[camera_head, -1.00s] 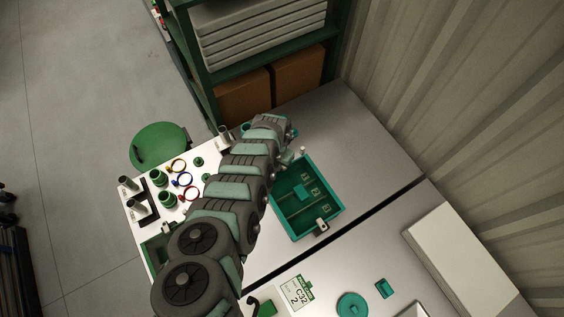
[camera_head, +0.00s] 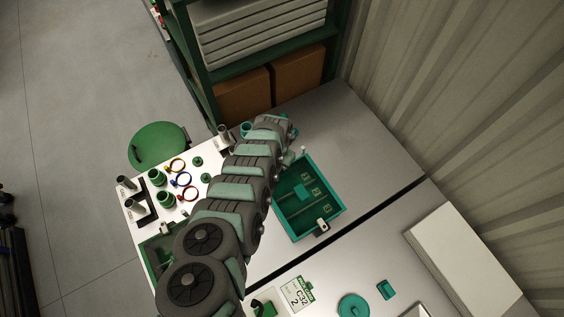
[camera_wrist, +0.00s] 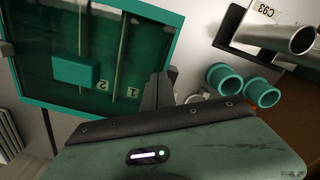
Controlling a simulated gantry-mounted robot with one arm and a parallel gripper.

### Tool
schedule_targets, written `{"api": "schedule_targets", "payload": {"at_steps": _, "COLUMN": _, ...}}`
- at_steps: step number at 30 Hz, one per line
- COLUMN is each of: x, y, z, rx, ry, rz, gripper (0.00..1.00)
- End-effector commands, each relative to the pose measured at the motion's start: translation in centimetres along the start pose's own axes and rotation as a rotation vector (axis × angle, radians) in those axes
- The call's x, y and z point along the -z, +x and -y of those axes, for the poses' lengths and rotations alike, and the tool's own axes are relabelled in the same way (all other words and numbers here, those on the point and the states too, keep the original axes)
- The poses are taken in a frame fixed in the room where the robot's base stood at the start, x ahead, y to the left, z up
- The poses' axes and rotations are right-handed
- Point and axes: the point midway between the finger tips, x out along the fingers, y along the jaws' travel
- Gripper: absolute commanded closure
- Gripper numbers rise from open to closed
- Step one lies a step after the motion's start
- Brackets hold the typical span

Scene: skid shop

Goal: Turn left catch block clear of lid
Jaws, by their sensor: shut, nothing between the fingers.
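A teal box (camera_head: 337,212) with a dark green inside sits on the bench right of my arm. A teal block (camera_wrist: 75,70) and the digits 1 and 2 show within its frame in the wrist view. A small pale catch block (camera_head: 322,225) stands at the box's lower edge in the head view. My gripper (camera_wrist: 157,88) is shut and empty, close beside the box's lower right corner in the wrist view. In the head view my arm hides the gripper. I cannot tell whether it touches a catch; any catch there is hidden behind the fingers.
Two teal cups (camera_wrist: 243,86) and a metal tube (camera_wrist: 300,40) lie right of the gripper in the wrist view. Green cups and coloured rings (camera_head: 183,179) stand left of my arm.

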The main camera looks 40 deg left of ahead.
Motion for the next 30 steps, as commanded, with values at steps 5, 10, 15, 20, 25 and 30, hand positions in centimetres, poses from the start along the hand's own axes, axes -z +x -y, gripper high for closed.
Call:
{"api": "schedule_targets", "payload": {"at_steps": 5, "x": 0.35, "y": 0.0, "z": -0.11, "rx": 0.001, "ry": 0.0, "rz": -0.002, "gripper": 1.0}}
{"api": "schedule_targets", "payload": {"at_steps": 10, "x": 0.34, "y": -0.03, "z": -0.11, "rx": 0.001, "ry": 0.0, "rz": -0.002, "gripper": 1.0}}
{"api": "schedule_targets", "payload": {"at_steps": 15, "x": 0.38, "y": 0.0, "z": -0.18, "rx": 0.001, "ry": 0.0, "rz": -0.002, "gripper": 1.0}}
{"api": "schedule_targets", "payload": {"at_steps": 20, "x": 0.63, "y": 0.02, "z": -0.44, "rx": 0.001, "ry": 0.0, "rz": -0.002, "gripper": 1.0}}
{"api": "schedule_targets", "payload": {"at_steps": 25, "x": 0.88, "y": 0.0, "z": -0.73, "rx": 0.001, "ry": 0.0, "rz": -0.002, "gripper": 1.0}}
{"api": "schedule_targets", "payload": {"at_steps": 30, "x": 0.87, "y": -0.02, "z": -0.74, "rx": 0.001, "ry": 0.0, "rz": -0.002, "gripper": 1.0}}
